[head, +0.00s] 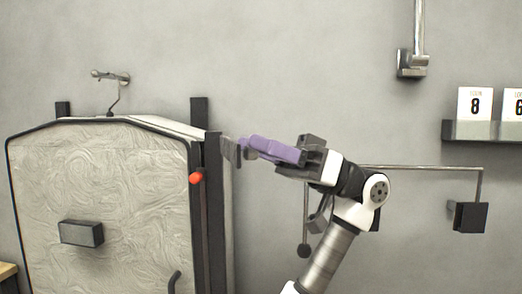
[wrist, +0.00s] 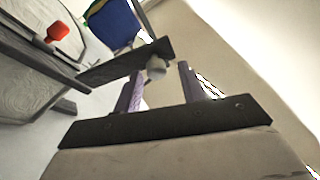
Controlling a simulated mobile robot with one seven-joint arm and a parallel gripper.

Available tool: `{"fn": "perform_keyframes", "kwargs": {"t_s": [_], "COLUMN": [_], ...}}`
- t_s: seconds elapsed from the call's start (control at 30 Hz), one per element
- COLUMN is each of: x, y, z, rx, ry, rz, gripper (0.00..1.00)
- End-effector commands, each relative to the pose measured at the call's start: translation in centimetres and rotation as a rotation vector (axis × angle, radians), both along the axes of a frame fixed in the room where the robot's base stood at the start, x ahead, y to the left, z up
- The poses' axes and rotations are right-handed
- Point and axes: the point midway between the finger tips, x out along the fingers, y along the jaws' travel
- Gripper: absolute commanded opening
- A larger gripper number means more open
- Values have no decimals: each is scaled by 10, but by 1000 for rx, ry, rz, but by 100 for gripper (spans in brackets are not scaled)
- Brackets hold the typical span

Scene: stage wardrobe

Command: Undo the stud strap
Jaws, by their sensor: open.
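A pale textured wardrobe case (head: 95,195) with black edging stands at the left in the head view. A dark flat strap (wrist: 125,64) reaches out from its side in the wrist view. A light grey rounded stud (wrist: 156,67) shows at the strap's free end; I cannot tell how it is fastened. My gripper (head: 242,148) has purple fingers and is just right of the case's dark upright edge. In the wrist view my gripper (wrist: 160,82) is open, with the stud beyond and between its fingertips. I cannot tell whether they touch.
A red knob (head: 196,177) sits on the case's right edge, and a grey block (head: 81,233) on its front. A shelf with number cards (head: 480,131) and a wall rail (head: 425,168) are at the right. A blue object (wrist: 113,24) shows beyond the strap.

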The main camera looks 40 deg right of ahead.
Motion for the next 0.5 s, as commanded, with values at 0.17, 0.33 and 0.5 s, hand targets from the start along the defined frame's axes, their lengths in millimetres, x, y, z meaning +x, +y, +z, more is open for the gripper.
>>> {"fn": "perform_keyframes", "kwargs": {"t_s": [0.17,0.33,0.5], "x": [0,0,0], "y": [0,0,0], "z": [43,80,115], "rx": [-1,-1,-1], "ry": [-1,0,-1], "rz": [0,-1,0], "gripper": [41,41,41]}}
